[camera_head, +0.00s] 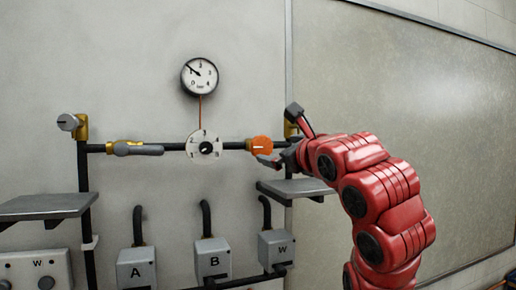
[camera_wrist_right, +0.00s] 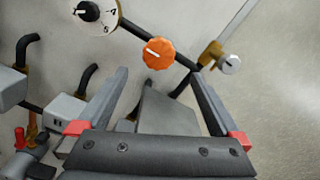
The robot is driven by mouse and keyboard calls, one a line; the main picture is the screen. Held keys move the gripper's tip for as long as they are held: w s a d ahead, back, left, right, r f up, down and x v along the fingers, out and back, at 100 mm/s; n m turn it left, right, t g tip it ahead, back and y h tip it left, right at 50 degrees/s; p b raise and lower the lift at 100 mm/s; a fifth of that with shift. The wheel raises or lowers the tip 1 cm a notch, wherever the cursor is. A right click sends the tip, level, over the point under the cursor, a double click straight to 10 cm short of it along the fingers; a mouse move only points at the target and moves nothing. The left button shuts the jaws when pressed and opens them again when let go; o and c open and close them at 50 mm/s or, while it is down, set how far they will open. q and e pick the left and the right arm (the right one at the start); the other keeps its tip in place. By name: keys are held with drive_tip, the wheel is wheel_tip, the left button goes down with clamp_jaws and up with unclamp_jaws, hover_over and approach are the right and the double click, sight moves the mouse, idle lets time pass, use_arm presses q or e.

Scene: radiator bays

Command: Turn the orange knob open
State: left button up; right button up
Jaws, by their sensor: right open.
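The orange knob (camera_head: 260,145) sits on the dark horizontal pipe, right of the white numbered dial (camera_head: 205,149). It has a scalloped rim and a white pointer mark, which lies roughly level in the head view. In the right wrist view the orange knob (camera_wrist_right: 158,54) shows whole, its mark slanting. My right gripper (camera_head: 280,137) is open just right of the knob in the head view. In the wrist view its spread fingers (camera_wrist_right: 160,76) have the knob beyond and between their tips; contact is not seen. My left gripper is not in view.
A round gauge (camera_head: 199,77) hangs above the dial. A grey lever valve (camera_head: 137,149) and a grey knob (camera_head: 68,122) are at left. Grey shelves stick out at left (camera_head: 45,206) and right (camera_head: 297,188), the right one below my gripper. Boxes (camera_head: 213,259) stand below.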

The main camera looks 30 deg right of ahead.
sight(263, 146)
drive_tip(key=p+x, duration=0.4)
drive_tip(key=x, duration=0.9)
drive_tip(key=shift+w+r+p, duration=0.15)
drive_tip(key=shift+p, duration=0.15)
drive_tip(key=shift+w+d+f, duration=0.1)
drive_tip(key=shift+w+f, duration=0.15)
drive_tip(key=shift+w, duration=0.5)
drive_tip(key=shift+s, duration=0.1)
drive_tip(key=shift+s, duration=0.1)
drive_tip(key=shift+c, duration=1)
drive_tip(key=c, duration=1.1)
